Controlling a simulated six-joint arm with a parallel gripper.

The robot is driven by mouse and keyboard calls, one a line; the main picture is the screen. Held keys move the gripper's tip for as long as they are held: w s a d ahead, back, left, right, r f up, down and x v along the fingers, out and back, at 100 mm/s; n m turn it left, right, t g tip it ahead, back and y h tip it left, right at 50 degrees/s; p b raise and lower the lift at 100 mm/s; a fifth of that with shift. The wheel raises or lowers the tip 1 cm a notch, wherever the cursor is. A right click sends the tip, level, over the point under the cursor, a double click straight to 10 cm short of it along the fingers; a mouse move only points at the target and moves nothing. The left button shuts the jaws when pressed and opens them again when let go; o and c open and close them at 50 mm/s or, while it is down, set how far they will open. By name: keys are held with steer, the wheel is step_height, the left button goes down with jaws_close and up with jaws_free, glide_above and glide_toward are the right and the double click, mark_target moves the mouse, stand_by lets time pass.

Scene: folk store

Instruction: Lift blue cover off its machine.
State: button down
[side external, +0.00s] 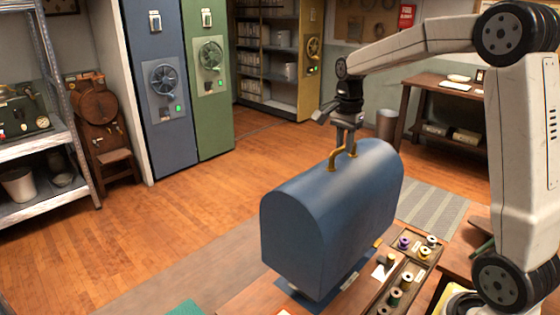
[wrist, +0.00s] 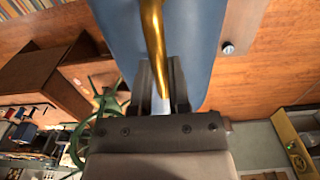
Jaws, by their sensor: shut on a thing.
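The blue cover (side external: 325,205) is a large box with a rounded top, in the middle of the side view. It carries a brass handle (side external: 334,160) on top. My gripper (side external: 347,147) is above the cover and shut on this handle. In the wrist view the handle (wrist: 153,40) runs down between the two fingers of my gripper (wrist: 162,88), with the blue cover (wrist: 200,35) behind it.
A wooden tray (side external: 377,308) with several thread spools lies right of the cover on the table. A green spoked wheel (wrist: 80,140) shows in the wrist view; what it belongs to is unclear. Blue (side external: 158,85) and green (side external: 208,80) cabinets stand behind. Open floor lies left.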

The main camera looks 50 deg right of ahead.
step_height(320, 180, up, 14)
stand_by(2.1)
steer(key=shift+a+r, duration=0.1)
